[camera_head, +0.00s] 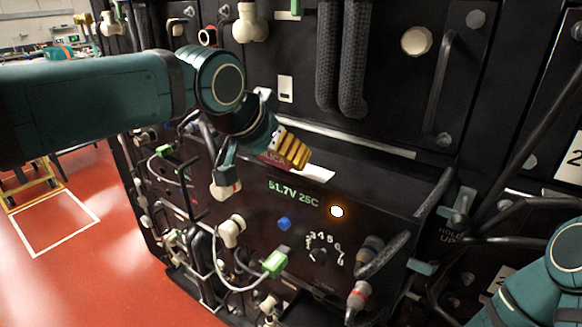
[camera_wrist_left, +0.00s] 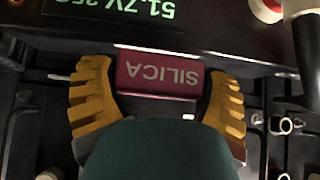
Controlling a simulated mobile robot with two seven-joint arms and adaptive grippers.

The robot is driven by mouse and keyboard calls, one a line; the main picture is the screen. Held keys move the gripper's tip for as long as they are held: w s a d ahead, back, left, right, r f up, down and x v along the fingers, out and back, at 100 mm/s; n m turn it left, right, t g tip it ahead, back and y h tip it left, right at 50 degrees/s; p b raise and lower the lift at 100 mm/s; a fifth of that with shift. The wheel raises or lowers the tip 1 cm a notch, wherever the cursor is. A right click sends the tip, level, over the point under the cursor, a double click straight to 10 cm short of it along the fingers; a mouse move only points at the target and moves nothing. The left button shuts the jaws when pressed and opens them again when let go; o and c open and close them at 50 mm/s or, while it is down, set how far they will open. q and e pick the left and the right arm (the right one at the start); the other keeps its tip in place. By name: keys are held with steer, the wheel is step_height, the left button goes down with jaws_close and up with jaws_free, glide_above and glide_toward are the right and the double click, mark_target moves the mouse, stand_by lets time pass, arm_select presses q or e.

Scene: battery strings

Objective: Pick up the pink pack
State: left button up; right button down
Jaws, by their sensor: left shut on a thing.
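The pink pack is a small dark-pink block with "SILICA" printed on it, seen in the left wrist view (camera_wrist_left: 158,74). My left gripper (camera_wrist_left: 158,88) has its two yellow ridged fingers on either side of the pack and is shut on it.
Below the gripper, the black panel (camera_head: 300,212) carries the display, a lit orange lamp (camera_head: 337,211), a blue button (camera_head: 285,224) and a numbered dial (camera_head: 321,254). Cables, a green connector (camera_head: 274,263) and handles stick out around it. Red floor (camera_head: 120,270) is open at the lower left.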

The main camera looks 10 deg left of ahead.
arm_select(q)
steer(key=s+a+b, duration=0.1)
steer(key=s+a, duration=0.1)
steer(key=s, duration=0.5)
steer(key=shift+a+b, duration=0.3)
stand_by(0.5)
stand_by(0.3)
